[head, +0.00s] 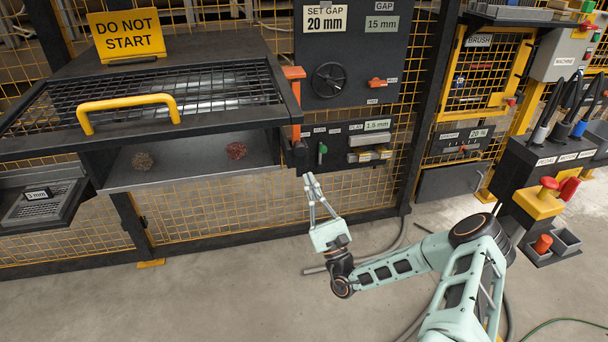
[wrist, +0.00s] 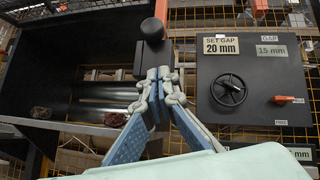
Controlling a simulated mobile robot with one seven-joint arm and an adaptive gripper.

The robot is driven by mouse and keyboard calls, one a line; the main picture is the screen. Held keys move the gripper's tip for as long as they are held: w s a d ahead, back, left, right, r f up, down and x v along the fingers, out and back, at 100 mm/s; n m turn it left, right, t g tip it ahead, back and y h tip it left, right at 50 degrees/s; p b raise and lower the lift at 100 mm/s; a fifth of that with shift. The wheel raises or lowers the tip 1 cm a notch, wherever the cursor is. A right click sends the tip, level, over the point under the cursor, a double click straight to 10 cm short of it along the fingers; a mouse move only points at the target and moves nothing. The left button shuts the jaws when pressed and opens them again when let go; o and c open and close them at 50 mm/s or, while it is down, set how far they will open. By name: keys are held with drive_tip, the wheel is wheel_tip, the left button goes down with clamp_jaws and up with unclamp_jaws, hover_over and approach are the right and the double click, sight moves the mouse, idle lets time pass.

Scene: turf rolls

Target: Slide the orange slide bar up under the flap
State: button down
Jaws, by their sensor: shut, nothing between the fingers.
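The orange slide bar (head: 296,132) stands upright at the right front corner of the mesh flap (head: 180,90), which has a yellow handle (head: 128,103). An orange block (head: 294,72) shows above the flap's corner. A sliver of orange bar (wrist: 161,10) shows at the top of the wrist view, above a round black knob (wrist: 152,30). My gripper (head: 308,178) is shut and empty, fingertips pointing up, just below the bar's lower end. In the wrist view my gripper (wrist: 159,76) sits below the black knob; I cannot tell whether they touch.
A dark panel (head: 350,40) with a handwheel (head: 329,80) stands right of the bar. Two clumps, one brown (head: 142,160) and one red (head: 236,150), lie under the flap. The floor in front is mostly clear.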

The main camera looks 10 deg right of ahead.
drive_tip(key=v, duration=0.8)
drive_tip(key=shift+s+f+p, duration=0.2)
drive_tip(key=shift+s+p, duration=0.1)
drive_tip(key=shift+y, duration=0.3)
